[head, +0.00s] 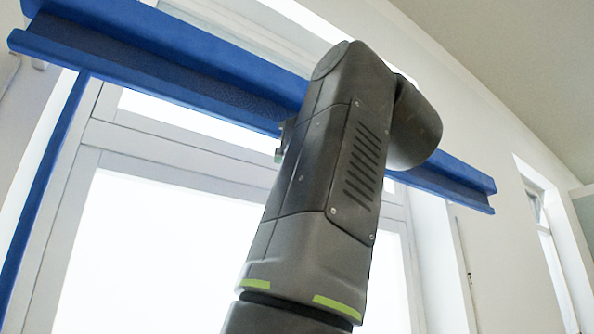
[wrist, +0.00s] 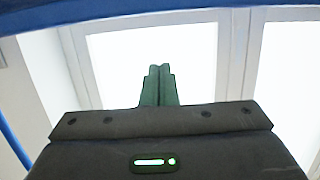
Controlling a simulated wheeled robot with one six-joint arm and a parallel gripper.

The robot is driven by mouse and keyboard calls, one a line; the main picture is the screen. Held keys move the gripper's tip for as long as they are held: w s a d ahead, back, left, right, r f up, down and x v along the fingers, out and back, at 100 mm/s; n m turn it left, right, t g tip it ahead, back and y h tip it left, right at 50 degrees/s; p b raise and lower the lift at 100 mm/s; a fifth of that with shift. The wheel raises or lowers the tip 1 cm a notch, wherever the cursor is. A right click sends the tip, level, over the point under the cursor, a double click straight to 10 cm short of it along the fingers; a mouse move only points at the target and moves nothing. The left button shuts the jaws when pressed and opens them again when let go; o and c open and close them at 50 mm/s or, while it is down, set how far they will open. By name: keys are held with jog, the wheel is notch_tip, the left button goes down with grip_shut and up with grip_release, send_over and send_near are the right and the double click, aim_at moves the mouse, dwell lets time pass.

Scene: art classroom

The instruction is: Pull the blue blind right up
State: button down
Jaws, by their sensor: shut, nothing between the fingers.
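The blue blind (head: 150,62) is a long blue bar across the top of the window, with a darker textured band between its upper and lower edges. No blue cloth hangs over the panes below it. A blue upright strip (head: 42,190) runs down from the bar at the left. My arm hides the middle of the bar. In the wrist view, my gripper (wrist: 158,72) has its green fingers together and empty, in front of the bright window. A blue band (wrist: 130,12) crosses the top of that view, above the fingertips. Contact between them does not show.
The window (head: 150,250) has pale frames and bright panes, bare below the bar. A white wall (head: 455,90) and ceiling lie to the right, with a second narrow window (head: 550,250) at the far right. Free air surrounds the fingers.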

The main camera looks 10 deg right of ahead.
jog(key=shift+b+v, duration=0.5)
jog(key=shift+v, duration=2.3)
jog(key=c, duration=1.4)
grip_release()
jog(key=shift+s, duration=0.1)
